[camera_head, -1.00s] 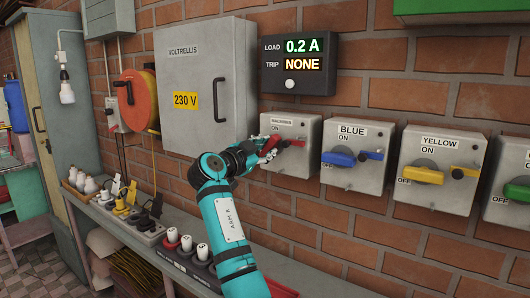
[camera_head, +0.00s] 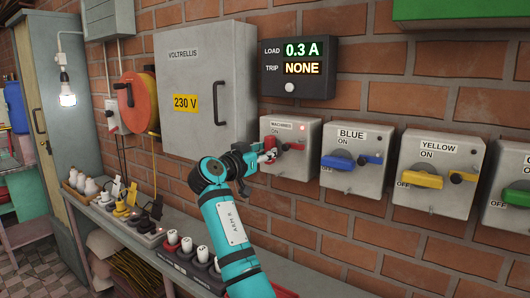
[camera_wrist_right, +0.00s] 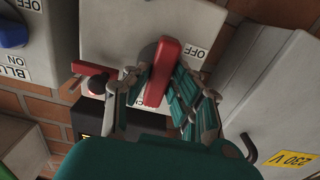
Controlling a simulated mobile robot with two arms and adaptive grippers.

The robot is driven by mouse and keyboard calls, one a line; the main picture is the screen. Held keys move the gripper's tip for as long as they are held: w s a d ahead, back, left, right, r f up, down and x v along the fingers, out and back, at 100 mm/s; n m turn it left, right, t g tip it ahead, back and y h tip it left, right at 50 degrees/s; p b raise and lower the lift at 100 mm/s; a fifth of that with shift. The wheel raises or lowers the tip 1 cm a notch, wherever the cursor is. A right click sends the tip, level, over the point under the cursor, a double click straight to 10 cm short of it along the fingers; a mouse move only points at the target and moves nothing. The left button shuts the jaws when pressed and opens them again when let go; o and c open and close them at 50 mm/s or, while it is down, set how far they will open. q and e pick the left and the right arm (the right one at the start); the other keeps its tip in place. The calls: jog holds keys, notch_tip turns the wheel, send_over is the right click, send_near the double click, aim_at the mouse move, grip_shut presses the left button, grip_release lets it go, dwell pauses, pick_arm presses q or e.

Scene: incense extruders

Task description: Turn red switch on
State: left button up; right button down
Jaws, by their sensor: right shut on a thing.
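The red switch is a grey box (camera_head: 306,160) labelled MACHINES with a red handle (camera_head: 270,143), left of the blue switch in the head view. In the right wrist view the red handle (camera_wrist_right: 163,72) stands upright in the picture, its free end toward the partly hidden label; an OFF mark is beside it. My right gripper (camera_head: 266,156) is at the handle, its fingers on either side and shut on it, as the right wrist view (camera_wrist_right: 158,86) also shows. A small red light glows on the box. My left gripper is not in view.
The blue switch (camera_head: 341,160) and yellow switch (camera_head: 424,178) sit to the right. The load display (camera_head: 301,67) reads 0.3 A and TRIP NONE. A grey cabinet (camera_head: 205,100) is on the left. A lit bulb (camera_head: 68,99) hangs further left. A bench with sockets runs below.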

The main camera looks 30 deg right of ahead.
jog(key=shift+r, duration=0.1)
dwell(0.3)
jog(key=c, duration=1.2)
grip_release()
jog(key=shift+o, duration=0.2)
jog(key=v, duration=1.2)
